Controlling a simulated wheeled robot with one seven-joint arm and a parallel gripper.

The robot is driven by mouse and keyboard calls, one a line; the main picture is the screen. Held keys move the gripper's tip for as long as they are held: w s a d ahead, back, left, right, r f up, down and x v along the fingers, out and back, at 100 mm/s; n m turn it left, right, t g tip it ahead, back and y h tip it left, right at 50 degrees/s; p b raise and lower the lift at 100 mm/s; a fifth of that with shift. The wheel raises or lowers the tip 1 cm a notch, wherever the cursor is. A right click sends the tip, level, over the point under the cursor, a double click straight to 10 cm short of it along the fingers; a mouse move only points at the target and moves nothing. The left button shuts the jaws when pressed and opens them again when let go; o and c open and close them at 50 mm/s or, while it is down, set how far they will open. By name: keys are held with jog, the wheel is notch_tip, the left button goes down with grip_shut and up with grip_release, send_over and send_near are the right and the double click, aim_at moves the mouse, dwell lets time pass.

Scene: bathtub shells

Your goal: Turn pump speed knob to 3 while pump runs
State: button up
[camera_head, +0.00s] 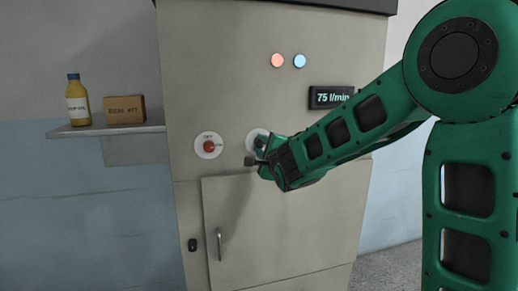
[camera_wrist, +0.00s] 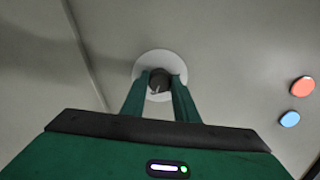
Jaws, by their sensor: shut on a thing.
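The pump speed knob (camera_wrist: 159,80) is dark and sits on a round white plate (camera_wrist: 147,62) on the grey cabinet face. My gripper (camera_wrist: 160,84) has its two green fingers on either side of the knob and is shut on it. In the head view my gripper (camera_head: 262,153) covers most of the knob and its plate (camera_head: 253,137). The number the knob points to cannot be read. A display (camera_head: 331,97) on the cabinet reads 75 l/min, its right end close to my arm.
A red knob (camera_head: 209,146) on a white plate is left of my gripper. Red (camera_head: 277,60) and blue (camera_head: 300,61) round buttons are above. A door (camera_head: 285,230) with a handle (camera_head: 219,244) is below. A shelf (camera_head: 110,131) holds a yellow bottle (camera_head: 78,102) and a box (camera_head: 125,109).

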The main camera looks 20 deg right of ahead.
jog(key=shift+d+f, duration=0.3)
jog(key=shift+f, duration=0.1)
jog(key=o, duration=1.1)
jog(key=shift+c, duration=0.2)
jog(key=shift+a+r, duration=0.1)
jog(key=shift+r, duration=0.05)
jog(key=shift+s+a, duration=0.1)
jog(key=s, duration=1)
jog(key=shift+s, duration=0.3)
